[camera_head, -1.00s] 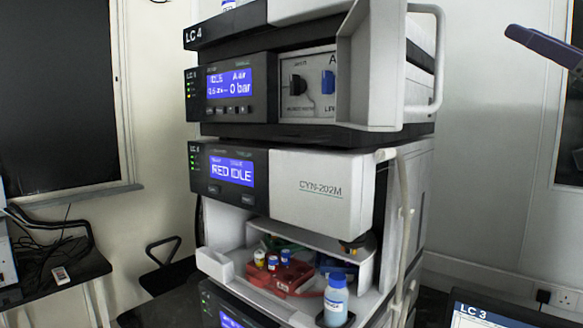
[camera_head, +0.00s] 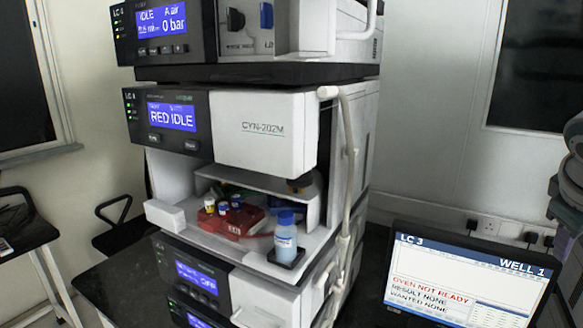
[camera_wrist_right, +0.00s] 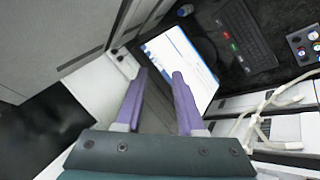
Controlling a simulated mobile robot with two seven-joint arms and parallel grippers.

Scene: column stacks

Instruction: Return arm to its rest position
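My right gripper (camera_wrist_right: 159,78) shows in the right wrist view with two purple fingers standing apart and nothing between them. My left arm and left gripper are not in view.
An instrument stack (camera_head: 265,130) stands in the middle, its open bay holding a red rack (camera_head: 238,222) with small vials. A blue-capped bottle (camera_head: 286,238) stands at the bay's front. A screen (camera_head: 465,275) reading LC 3 stands at the right. Cables hang beside the stack.

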